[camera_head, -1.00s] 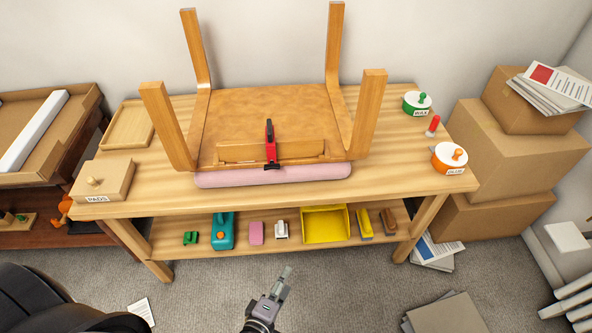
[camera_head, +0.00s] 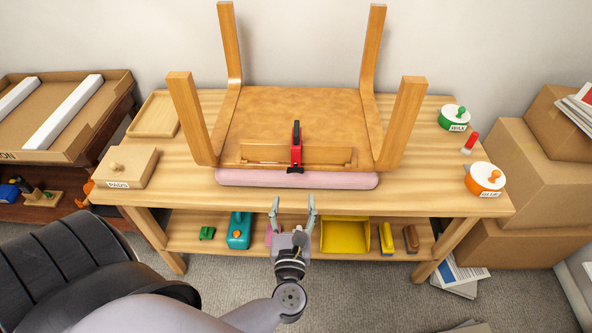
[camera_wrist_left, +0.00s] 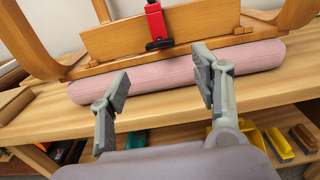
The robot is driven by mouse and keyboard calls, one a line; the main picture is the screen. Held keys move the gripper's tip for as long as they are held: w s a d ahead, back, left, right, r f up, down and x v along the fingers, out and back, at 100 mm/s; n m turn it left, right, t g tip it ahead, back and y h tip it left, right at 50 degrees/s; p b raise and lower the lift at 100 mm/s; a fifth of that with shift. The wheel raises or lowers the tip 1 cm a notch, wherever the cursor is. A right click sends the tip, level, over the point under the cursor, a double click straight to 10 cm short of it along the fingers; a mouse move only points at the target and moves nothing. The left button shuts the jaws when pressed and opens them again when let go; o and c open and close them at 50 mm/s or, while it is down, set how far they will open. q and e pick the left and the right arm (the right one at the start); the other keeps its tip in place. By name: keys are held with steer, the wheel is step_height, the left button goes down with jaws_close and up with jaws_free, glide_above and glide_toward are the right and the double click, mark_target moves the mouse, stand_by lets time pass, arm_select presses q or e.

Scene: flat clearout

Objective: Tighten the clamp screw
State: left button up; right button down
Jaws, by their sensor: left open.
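A red and black clamp (camera_head: 296,147) grips the wooden rail of an upside-down stool (camera_head: 300,110) on the workbench. In the left wrist view the clamp (camera_wrist_left: 157,23) hangs over a wooden board, its black foot low against the rail. Its screw cannot be made out clearly. My left gripper (camera_head: 293,204) is open and empty, in front of the bench edge and below the clamp. In the left wrist view its two fingers (camera_wrist_left: 160,82) stand apart before the pink roll (camera_wrist_left: 180,72), short of the clamp. My right gripper is not in view.
The pink roll (camera_head: 240,178) lies along the stool's front edge. A pads box (camera_head: 126,167) is at left, wax (camera_head: 454,118) and orange (camera_head: 484,179) pots at right. The lower shelf holds a yellow bin (camera_head: 345,235) and small items. Stool legs rise around the clamp.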

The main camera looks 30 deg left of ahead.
mark_target(295, 172)
arm_select(q)
steer(key=p+x, duration=0.1)
steer(key=x, duration=0.9)
steer(key=shift+w+p, duration=0.2)
steer(key=shift+p, duration=0.2)
steer(key=c, duration=1.3)
